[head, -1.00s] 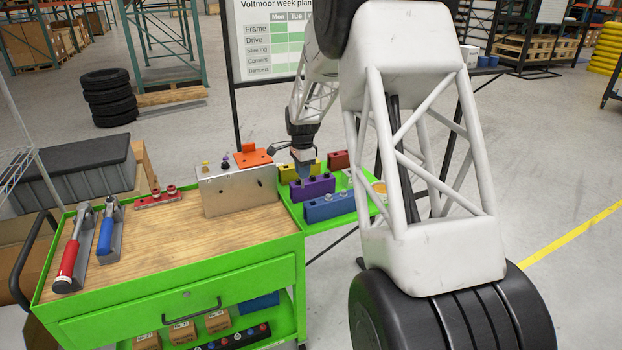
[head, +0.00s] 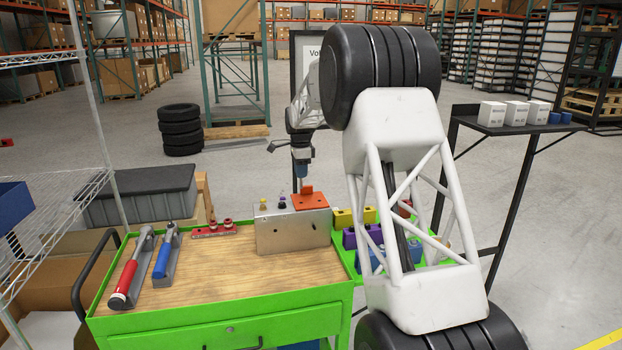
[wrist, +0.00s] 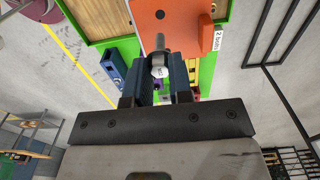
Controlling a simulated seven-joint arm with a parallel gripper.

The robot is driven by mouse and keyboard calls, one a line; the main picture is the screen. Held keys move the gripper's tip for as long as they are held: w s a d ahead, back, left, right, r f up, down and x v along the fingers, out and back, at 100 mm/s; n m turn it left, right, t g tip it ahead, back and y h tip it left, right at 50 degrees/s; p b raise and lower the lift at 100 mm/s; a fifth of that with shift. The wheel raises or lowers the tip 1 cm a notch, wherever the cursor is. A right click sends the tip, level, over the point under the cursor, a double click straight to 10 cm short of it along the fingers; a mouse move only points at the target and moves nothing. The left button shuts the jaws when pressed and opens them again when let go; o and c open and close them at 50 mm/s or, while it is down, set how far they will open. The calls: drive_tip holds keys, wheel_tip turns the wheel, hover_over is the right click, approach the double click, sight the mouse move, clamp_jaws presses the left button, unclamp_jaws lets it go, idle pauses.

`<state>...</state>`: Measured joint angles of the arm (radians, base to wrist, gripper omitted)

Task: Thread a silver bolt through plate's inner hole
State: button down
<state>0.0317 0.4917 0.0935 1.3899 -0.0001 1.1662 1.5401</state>
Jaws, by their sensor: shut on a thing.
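My gripper (head: 301,180) points down above the orange plate (head: 311,202). In the wrist view my gripper (wrist: 158,88) is shut on a silver bolt (wrist: 158,68), with its head between the fingertips and its shank pointing away toward the plate. The orange plate (wrist: 178,32) has a raised block and a "2 bolts" label; a dark hole (wrist: 160,14) shows in it beyond the bolt. The bolt appears above the plate, not in that hole. Any hole behind the bolt is hidden. The plate lies on top of the metal fixture (head: 290,233), at its right end.
A yellow knob (head: 263,203) and a purple knob (head: 282,201) stand on the fixture left of the plate. Purple (head: 350,238), yellow and blue blocks sit on the green side shelf. Red (head: 128,278) and blue-handled tools lie at the cart's left. The front wooden top is clear.

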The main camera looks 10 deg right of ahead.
drive_tip(key=shift+f, duration=0.25)
idle(0.4)
hover_over(301, 203)
drive_tip(key=shift+w+f, duration=0.1)
drive_tip(key=shift+f, duration=2)
drive_tip(key=shift+f, duration=1)
drive_tip(key=shift+f, duration=0.3)
drive_tip(key=shift+f, duration=1.1)
idle(0.6)
drive_tip(key=n, duration=0.5)
drive_tip(key=shift+f, duration=0.15)
drive_tip(key=n, duration=0.5)
drive_tip(key=shift+f, duration=0.15)
idle(0.6)
